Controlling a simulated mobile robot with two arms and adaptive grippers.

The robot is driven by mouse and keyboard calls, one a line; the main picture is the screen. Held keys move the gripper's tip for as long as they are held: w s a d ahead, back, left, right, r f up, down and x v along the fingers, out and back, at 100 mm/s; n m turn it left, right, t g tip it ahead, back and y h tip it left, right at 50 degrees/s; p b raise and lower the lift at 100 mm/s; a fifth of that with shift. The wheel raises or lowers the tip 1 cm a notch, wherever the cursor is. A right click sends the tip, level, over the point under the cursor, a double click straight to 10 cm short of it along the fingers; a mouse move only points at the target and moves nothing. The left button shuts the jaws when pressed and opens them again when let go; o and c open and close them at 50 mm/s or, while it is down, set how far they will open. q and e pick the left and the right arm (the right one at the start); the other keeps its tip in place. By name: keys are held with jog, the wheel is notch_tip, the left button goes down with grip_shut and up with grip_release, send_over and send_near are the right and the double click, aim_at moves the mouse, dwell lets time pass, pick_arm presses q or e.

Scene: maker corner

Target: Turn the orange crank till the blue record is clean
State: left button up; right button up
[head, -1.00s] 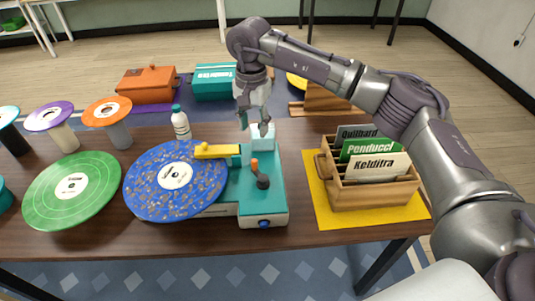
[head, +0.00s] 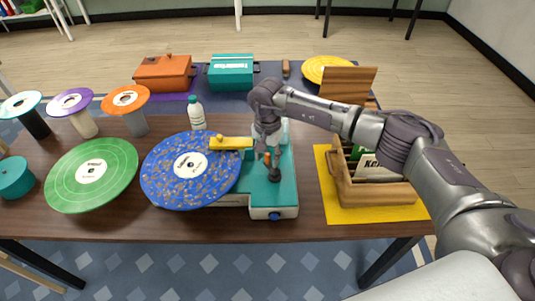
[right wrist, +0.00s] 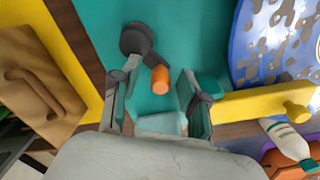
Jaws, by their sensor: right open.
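The blue record (head: 165,182) lies on the left of the teal and cream cleaning machine (head: 287,190), with brownish-grey spots spread over its surface. A yellow arm (head: 228,143) reaches over its edge. The orange crank (head: 267,158) stands upright on a dark base on the machine's teal top; in the right wrist view its orange handle (right wrist: 160,80) shows between my fingers. My right gripper (head: 267,150) is open, pointing down, with a finger on either side of the handle; whether they touch it I cannot tell. My left gripper is not in view.
A green record (head: 60,185) lies left of the blue one. A white bottle (head: 197,118) stands behind. A wooden record crate (head: 385,194) on a yellow mat (head: 335,212) is at right, under my right arm. Orange (head: 163,74) and teal (head: 232,75) boxes stand further back.

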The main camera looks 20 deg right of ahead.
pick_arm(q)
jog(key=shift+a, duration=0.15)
pick_arm(e)
jog(key=shift+c, duration=0.8)
grip_shut()
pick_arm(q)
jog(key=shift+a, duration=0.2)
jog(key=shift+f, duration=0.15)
